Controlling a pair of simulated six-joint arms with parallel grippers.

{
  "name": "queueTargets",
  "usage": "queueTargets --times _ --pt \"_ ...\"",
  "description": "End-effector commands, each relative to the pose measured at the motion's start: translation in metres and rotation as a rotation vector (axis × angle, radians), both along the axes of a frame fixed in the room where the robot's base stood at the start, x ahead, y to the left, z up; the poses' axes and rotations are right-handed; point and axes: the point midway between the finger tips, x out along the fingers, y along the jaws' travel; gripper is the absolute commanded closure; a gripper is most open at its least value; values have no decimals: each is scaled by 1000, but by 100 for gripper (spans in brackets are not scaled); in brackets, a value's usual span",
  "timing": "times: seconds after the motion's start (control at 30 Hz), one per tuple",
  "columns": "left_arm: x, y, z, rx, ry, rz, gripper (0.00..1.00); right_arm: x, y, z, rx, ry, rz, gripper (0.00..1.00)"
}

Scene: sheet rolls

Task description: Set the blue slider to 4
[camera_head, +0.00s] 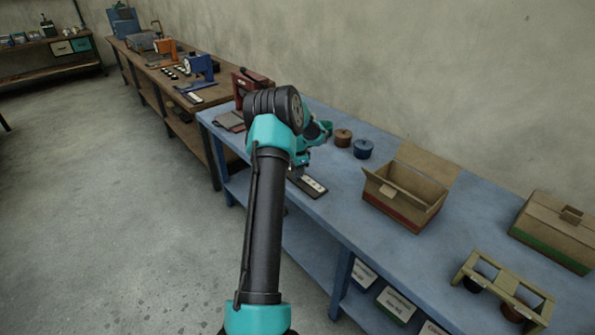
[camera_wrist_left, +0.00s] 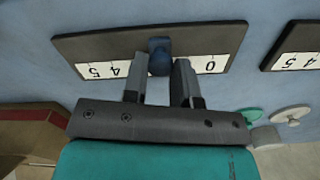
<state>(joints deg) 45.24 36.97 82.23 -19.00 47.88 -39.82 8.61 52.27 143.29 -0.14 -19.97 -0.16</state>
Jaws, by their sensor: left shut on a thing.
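The blue slider (camera_wrist_left: 160,56) is a small blue knob on a dark board (camera_wrist_left: 215,36) with a white number strip, seen upside down in the left wrist view. The strip shows 5 and 4 left of the knob and 0 to its right; the numbers between are hidden by my fingers. My left gripper (camera_wrist_left: 161,75) is shut on the knob, one finger on each side. The knob stands between the 4 and the 0. In the head view a dark board with a white strip (camera_head: 312,184) shows beside my left gripper, and the knob is hidden. My right gripper is not in view.
A second numbered board (camera_wrist_left: 295,46) lies to the right in the wrist view. On the blue table (camera_head: 335,215) are a brown and a blue round pot (camera_head: 363,149), an open cardboard box (camera_head: 403,194), a closed box (camera_head: 555,230) and a wooden rack (camera_head: 503,285).

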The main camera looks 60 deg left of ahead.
Motion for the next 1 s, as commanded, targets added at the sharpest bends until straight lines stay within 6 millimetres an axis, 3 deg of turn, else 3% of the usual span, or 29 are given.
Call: queueTargets --times 0.27,0.63,0.97,1.0 --pt "2 -8 1 0 0 -1 100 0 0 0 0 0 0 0" --pt "10 -60 1 0 -1 -2 100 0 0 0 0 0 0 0" --pt "11 -63 1 1 -1 0 100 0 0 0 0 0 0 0" --pt "11 -63 1 1 -1 0 72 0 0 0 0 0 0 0"
